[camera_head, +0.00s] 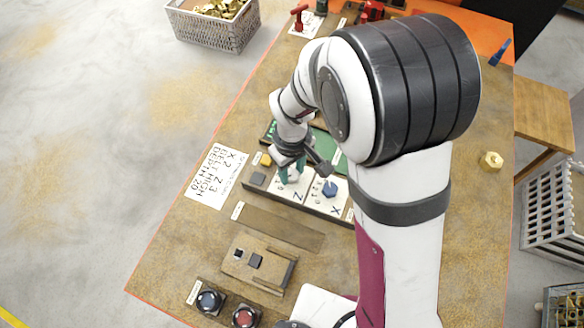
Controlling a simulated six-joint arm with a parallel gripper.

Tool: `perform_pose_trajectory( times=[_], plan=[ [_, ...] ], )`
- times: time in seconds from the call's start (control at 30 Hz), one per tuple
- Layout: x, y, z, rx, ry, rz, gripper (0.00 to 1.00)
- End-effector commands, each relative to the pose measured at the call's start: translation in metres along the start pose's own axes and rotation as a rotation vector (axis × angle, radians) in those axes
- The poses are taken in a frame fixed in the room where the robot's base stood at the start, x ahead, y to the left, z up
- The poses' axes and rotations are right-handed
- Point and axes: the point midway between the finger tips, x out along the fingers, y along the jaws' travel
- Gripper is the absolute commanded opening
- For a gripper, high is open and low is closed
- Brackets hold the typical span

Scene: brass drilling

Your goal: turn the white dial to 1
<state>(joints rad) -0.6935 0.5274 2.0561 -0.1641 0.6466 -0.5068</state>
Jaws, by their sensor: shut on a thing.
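My gripper (291,168) points down over the plate marked Z (297,195), its teal fingertips shut on the white dial (294,176). The fingers hide most of the dial, so I cannot read its setting. A blue dial (330,188) sits on the neighbouring plate marked X (333,207), to the right and apart from my fingers.
A handwritten note (216,177) lies left of the panel. A brass part (491,160) lies at right. A basket (214,25) stands back left.

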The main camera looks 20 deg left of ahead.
Motion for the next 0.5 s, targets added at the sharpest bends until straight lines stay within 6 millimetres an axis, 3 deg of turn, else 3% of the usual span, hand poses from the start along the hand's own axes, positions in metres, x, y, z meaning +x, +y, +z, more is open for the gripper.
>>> perform_pose_trajectory(
  times=[0.5],
  plan=[
    [-0.0007, -0.0005, -0.0008, 0.307, 0.000, 0.000, 0.00]
  ],
)
